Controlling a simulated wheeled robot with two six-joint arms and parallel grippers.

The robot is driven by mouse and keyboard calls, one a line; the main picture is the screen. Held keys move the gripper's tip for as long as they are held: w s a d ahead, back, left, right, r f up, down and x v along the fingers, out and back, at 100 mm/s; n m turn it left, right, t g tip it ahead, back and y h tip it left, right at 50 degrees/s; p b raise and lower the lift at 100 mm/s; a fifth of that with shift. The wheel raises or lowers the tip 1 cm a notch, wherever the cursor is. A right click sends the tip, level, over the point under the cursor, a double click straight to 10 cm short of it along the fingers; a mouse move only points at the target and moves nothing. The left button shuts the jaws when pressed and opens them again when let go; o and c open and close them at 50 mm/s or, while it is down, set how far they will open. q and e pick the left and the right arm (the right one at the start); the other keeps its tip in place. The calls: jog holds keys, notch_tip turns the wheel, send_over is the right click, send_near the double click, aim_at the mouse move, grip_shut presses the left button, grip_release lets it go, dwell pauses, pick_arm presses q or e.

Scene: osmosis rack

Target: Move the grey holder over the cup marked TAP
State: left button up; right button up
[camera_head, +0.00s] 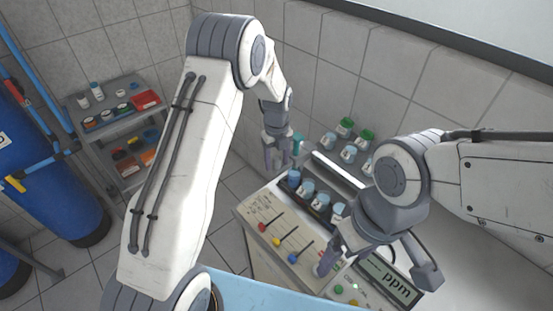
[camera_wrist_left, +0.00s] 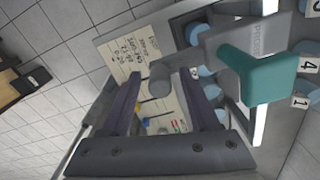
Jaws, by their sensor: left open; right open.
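The grey holder (camera_wrist_left: 225,42) is large in the left wrist view, with a teal block (camera_wrist_left: 262,75) on it and a rounded grey end (camera_wrist_left: 160,75). The teal part also shows in the head view (camera_head: 298,141), just right of my left gripper (camera_head: 277,157). My left gripper is open; in its wrist view the rounded end appears between its fingertips (camera_wrist_left: 160,82), though contact is unclear. A row of blue-topped cups (camera_head: 307,189) stands on the panel unit; I cannot read which is TAP. My right gripper (camera_head: 376,266) is open over the panel's front right.
The panel (camera_head: 272,222) carries red, yellow and blue levers. A ppm display (camera_head: 389,279) is at its right. Several labelled jars (camera_head: 347,152) stand behind. A grey shelf trolley (camera_head: 122,122) and blue tanks (camera_head: 42,195) are at the left.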

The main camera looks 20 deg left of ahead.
pick_arm(q)
grip_shut()
dwell(1.4)
